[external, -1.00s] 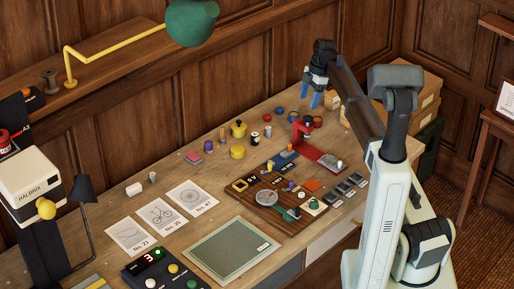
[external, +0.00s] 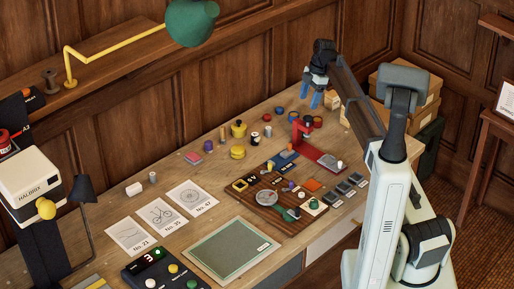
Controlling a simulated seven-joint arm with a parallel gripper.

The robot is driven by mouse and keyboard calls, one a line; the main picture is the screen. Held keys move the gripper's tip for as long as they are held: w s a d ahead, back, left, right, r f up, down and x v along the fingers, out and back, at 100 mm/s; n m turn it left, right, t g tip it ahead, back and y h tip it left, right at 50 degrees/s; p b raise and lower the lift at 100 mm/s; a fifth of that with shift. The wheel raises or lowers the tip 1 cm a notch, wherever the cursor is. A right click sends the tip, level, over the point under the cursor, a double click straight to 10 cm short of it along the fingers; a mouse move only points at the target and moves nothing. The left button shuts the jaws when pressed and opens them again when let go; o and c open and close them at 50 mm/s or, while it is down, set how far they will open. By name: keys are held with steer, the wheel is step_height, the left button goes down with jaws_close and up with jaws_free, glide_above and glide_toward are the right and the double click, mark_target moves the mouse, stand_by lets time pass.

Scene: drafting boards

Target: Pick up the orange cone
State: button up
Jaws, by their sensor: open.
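My gripper (external: 310,100) has blue fingers that point down and stand apart, with nothing visible between them. It hangs above the far right part of the desk, near several small round coloured pieces. I cannot make out an orange cone for certain. A small orange-tan upright piece (external: 222,134) stands near the back of the desk, to the left of my gripper; its exact shape is too small to tell.
A red stand (external: 303,130) rises close to my gripper. Yellow pots (external: 238,152), a purple piece (external: 208,146) and a pink block (external: 193,158) stand on the desk. The dark wooden board (external: 247,199) holds several small parts. Cardboard boxes (external: 407,82) stand behind my arm.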

steer(key=shift+o, duration=0.5)
steer(key=m+t+h, duration=0.2)
steer(key=m+h, duration=0.1)
steer(key=m, duration=0.6)
glide_above(395, 132)
steer(key=f, duration=0.7)
steer(key=shift+s+d+f, duration=0.15)
steer(key=shift+s+f, duration=0.2)
steer(key=shift+f, duration=0.05)
steer(key=shift+w+a+f, duration=0.1)
steer(key=shift+w+f, duration=0.1)
steer(key=shift+f, duration=1.25)
steer(key=shift+w+a+f, duration=0.1)
steer(key=shift+w+f, duration=0.05)
steer(key=shift+f, duration=1.25)
